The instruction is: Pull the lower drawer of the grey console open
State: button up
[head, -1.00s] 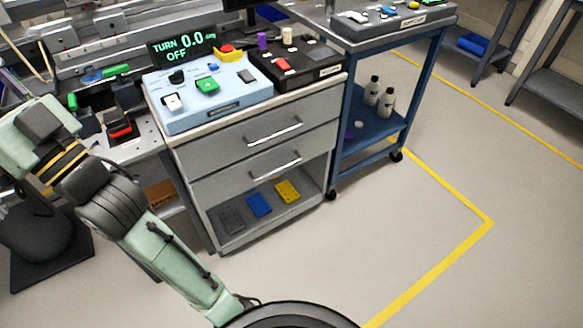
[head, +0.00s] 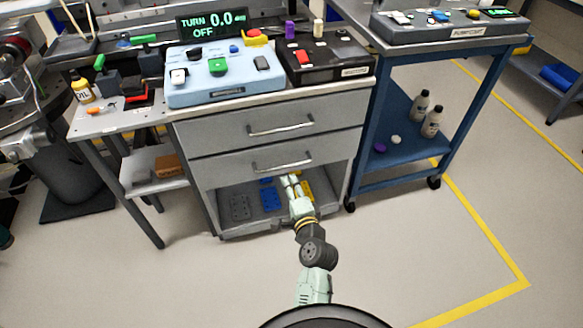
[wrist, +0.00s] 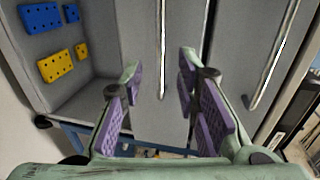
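The grey console has two drawers above an open bay. The lower drawer (head: 235,166) looks shut, with a silver bar handle (head: 270,166) across its front. In the wrist view the picture is turned, and this handle (wrist: 162,45) runs up and down, between the lines of my two fingers. My gripper (head: 290,180) is just below the handle in the head view, in front of the bay. In the wrist view my gripper (wrist: 158,82) is open, with purple pads apart and nothing held. Whether the fingertips reach around the handle is hard to tell.
The upper drawer's handle (head: 281,126) is above; it also shows at right in the wrist view (wrist: 268,65). Blue (head: 269,198) and yellow (head: 306,190) perforated blocks lie in the bay. A blue cart (head: 400,180) stands close on the right. Floor in front is clear.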

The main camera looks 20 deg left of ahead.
aim_at(281, 167)
jog(key=p+x, duration=0.1)
jog(key=x, duration=0.9)
jog(key=shift+w+a+p, duration=0.2)
jog(key=shift+w+p, duration=0.05)
jog(key=shift+p, duration=0.05)
jog(key=shift+c, duration=0.3)
grip_shut()
